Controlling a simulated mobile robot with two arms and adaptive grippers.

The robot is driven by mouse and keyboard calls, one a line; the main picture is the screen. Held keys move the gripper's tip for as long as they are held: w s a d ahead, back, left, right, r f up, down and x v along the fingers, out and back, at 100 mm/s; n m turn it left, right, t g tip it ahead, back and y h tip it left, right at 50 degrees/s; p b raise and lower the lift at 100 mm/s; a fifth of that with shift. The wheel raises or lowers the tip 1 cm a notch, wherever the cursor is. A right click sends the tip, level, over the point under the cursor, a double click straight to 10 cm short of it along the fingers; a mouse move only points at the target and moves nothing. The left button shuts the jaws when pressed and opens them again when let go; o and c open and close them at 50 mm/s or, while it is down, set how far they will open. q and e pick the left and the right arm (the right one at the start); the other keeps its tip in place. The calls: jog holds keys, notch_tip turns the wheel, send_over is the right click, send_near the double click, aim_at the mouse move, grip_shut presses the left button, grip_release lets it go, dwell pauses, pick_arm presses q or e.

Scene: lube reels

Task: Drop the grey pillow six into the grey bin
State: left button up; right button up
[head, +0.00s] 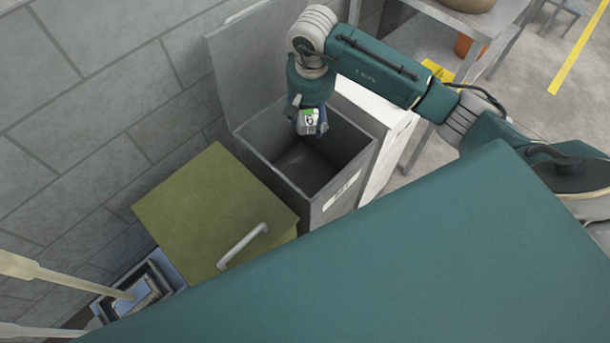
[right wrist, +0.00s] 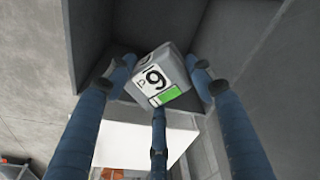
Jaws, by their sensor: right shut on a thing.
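The grey pillow six (head: 307,122) is a small grey block-like piece with a white and green label. My right gripper (head: 308,130) is shut on it and holds it over the open mouth of the grey bin (head: 360,172). In the right wrist view the pillow (right wrist: 172,68) sits between the blue fingers, its label and a large digit facing the camera. The bin's lid (head: 240,70) stands open against the wall. The bin's inside looks empty where it shows; part of its floor is dark. My left gripper is not in view.
An olive bin with a closed lid (head: 205,205) and a handle stands next to the grey bin. A white box-like unit (head: 390,125) is on its other side. A metal table (head: 480,22) stands at the upper right. A block wall (head: 100,100) runs behind the bins.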

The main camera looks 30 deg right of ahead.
jog(key=o, duration=1.2)
jog(key=r, duration=0.4)
jog(key=s+r, duration=0.1)
jog(key=r, duration=0.7)
jog(key=shift+s+a, duration=0.25)
jog(key=shift+a, duration=0.1)
jog(key=shift+f, duration=0.1)
